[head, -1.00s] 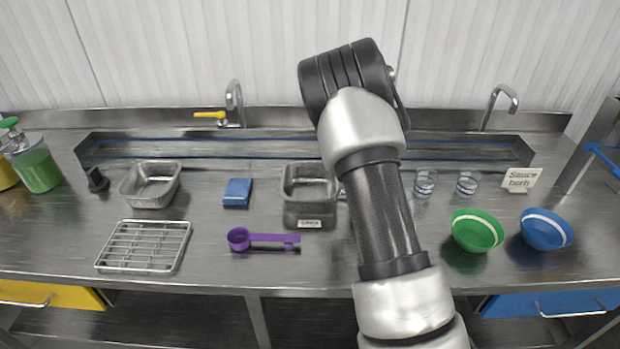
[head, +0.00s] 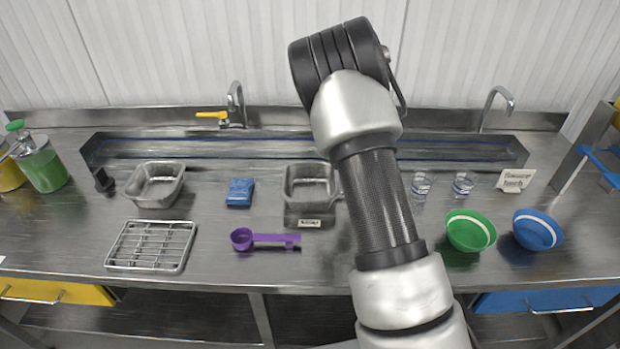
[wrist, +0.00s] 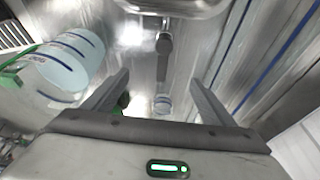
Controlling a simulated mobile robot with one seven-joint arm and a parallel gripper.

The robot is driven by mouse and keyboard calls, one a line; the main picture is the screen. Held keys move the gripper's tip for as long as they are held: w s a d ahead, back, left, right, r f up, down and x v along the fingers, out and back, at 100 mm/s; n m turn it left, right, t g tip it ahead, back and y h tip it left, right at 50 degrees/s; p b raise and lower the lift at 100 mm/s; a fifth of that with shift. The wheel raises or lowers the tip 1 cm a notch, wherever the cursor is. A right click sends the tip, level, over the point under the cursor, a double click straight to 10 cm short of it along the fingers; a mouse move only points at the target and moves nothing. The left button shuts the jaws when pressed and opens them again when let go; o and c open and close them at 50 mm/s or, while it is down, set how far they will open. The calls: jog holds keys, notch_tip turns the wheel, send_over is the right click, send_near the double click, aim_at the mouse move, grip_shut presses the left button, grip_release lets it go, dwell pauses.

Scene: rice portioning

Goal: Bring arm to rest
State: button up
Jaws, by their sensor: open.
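My arm stands up in the middle of the head view, bent at a dark upper joint. My gripper does not show in the head view. In the wrist view my gripper (wrist: 158,85) has its two fingers spread apart with nothing held between them. A metal pan (wrist: 175,7) shows at the top edge.
The steel counter holds a wire rack (head: 150,247), a purple scoop (head: 262,239), a blue packet (head: 240,192), metal pans (head: 155,183) (head: 310,185), a green bowl (head: 470,232), a blue bowl (head: 537,230) and two glasses (head: 421,186). A trough and taps (head: 236,103) lie behind.

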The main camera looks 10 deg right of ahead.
jog(key=shift+s+a+r, duration=0.1)
jog(key=shift+r, duration=0.2)
jog(key=s+a+r+n+t+y, duration=0.1)
jog(key=s+a+r+n, duration=0.2)
jog(key=s+r, duration=0.25)
jog(key=s+a+r+n+t+y+p, duration=0.1)
jog(key=s+a+r+n, duration=0.3)
jog(key=r, duration=0.3)
jog(key=s+a+r+n+t+y, duration=0.1)
jog(key=s+a+r+n, duration=0.15)
jog(key=s+r, duration=0.35)
jog(key=s+a+r+n+t, duration=0.1)
jog(key=s+a+n, duration=0.1)
jog(key=s+n, duration=0.3)
jog(key=s+a+r+n+t, duration=0.1)
jog(key=s+n, duration=0.5)
jog(key=s, duration=0.6)
jog(key=shift+a+r+t+p, duration=0.25)
jog(key=shift+a+t+p, duration=0.2)
jog(key=shift+a+t, duration=0.4)
